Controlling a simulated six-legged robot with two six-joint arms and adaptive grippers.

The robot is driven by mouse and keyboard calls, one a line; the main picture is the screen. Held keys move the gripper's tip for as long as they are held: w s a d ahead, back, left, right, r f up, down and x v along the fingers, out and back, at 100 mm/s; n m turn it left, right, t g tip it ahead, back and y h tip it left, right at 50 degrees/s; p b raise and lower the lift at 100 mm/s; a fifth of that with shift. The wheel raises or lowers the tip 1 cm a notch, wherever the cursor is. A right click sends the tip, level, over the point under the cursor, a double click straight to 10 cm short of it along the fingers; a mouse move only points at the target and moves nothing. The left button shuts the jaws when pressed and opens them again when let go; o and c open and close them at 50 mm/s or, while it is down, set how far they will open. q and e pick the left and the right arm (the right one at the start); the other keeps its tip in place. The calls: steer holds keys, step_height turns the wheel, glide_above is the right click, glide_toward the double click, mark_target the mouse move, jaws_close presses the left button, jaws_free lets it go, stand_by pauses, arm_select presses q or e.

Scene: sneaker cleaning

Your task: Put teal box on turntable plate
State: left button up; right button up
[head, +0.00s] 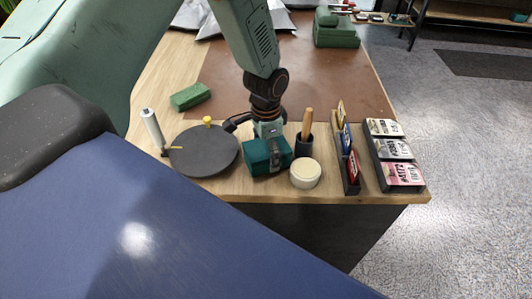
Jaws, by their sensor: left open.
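The teal box (262,163) sits on the wooden table near its front edge, just right of the turntable plate. The turntable plate (204,157) is a dark round disc. A small yellow-topped item (207,121) stands at its back edge. My left gripper (270,141) points down right at the teal box, its fingers over or around the top of the box. It is open; I cannot tell whether the fingers touch the box, as the gripper partly hides it. My right gripper is not in view.
A grey-white cylinder (152,130) stands left of the plate, and a green block (190,97) lies behind it. Right of the box are a cream round jar (305,174), a dark cup (304,146) with a wooden handle, a narrow holder (351,181) and a card rack (395,157).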

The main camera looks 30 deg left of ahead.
arm_select(q)
steer(key=shift+w+d, duration=0.1)
steer(key=shift+w, duration=0.05)
steer(key=shift+c, duration=0.2)
steer(key=shift+c, duration=0.8)
steer(key=c, duration=1.4)
